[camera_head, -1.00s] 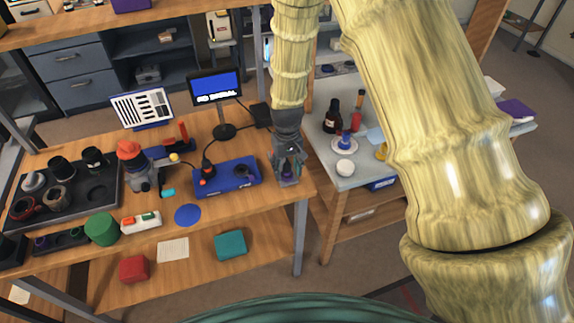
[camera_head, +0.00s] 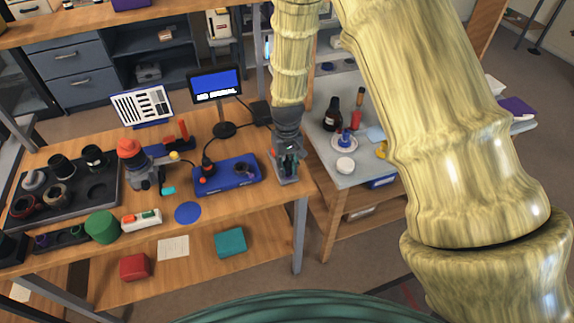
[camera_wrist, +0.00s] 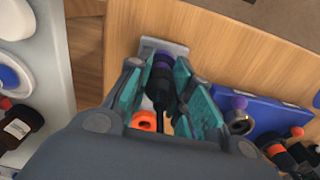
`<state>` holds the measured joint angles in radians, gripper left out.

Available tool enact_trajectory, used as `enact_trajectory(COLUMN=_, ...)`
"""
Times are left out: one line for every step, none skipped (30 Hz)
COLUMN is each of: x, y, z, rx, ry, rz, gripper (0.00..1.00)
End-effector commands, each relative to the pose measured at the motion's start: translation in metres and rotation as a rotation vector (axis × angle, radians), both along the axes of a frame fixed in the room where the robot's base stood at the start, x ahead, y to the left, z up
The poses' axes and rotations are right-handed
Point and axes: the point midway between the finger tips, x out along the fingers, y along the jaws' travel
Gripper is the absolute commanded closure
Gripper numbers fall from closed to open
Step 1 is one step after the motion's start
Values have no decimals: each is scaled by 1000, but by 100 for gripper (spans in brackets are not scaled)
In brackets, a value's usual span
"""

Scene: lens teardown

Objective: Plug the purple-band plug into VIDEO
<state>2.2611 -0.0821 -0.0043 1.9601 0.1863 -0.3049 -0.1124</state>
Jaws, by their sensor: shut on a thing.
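My gripper (camera_head: 287,158) is at the right end of the wooden workbench. In the wrist view its teal-padded fingers (camera_wrist: 168,92) are shut on a black plug with a purple band (camera_wrist: 161,64). The plug's far end is over a small grey plate (camera_wrist: 176,48); I cannot tell whether it is seated in anything. An orange ring-shaped part (camera_wrist: 143,121) shows beside the plug, partly hidden by a finger. The VIDEO label is not readable. The monitor (camera_head: 216,84) shows white text on blue that looks like NO SIGNAL.
A blue unit (camera_head: 227,177) with a cable and knobs lies just left of my gripper.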

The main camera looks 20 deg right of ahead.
Motion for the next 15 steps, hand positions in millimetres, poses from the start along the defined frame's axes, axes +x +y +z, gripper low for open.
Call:
enact_trajectory(x=0, y=0, z=1, rx=0, ry=0, rz=0, gripper=100)
enact_trajectory(x=0, y=0, z=1, rx=0, ry=0, rz=0, gripper=100)
enact_trajectory(x=0, y=0, z=2, rx=0, ry=0, rz=0, gripper=100)
enact_trajectory(x=0, y=0, z=2, rx=0, ry=0, rz=0, gripper=100)
enact_trajectory(x=0, y=0, z=2, rx=0, ry=0, rz=0, gripper=100)
enact_trajectory(x=0, y=0, z=3, rx=0, ry=-1, rz=0, gripper=100)
enact_trajectory(x=0, y=0, z=3, rx=0, ry=0, rz=0, gripper=100)
enact_trajectory(x=0, y=0, z=3, rx=0, ry=-1, rz=0, gripper=100)
enact_trajectory(x=0, y=0, z=4, rx=0, ry=-1, rz=0, gripper=100)
enact_trajectory(x=0, y=0, z=4, rx=0, ry=-1, rz=0, gripper=100)
enact_trajectory(x=0, y=0, z=4, rx=0, ry=-1, rz=0, gripper=100)
enact_trajectory(x=0, y=0, z=5, rx=0, ry=-1, rz=0, gripper=100)
enact_trajectory(x=0, y=0, z=5, rx=0, ry=-1, rz=0, gripper=100)
enact_trajectory(x=0, y=0, z=5, rx=0, ry=-1, rz=0, gripper=100)
enact_trajectory(x=0, y=0, z=6, rx=0, ry=-1, rz=0, gripper=100)
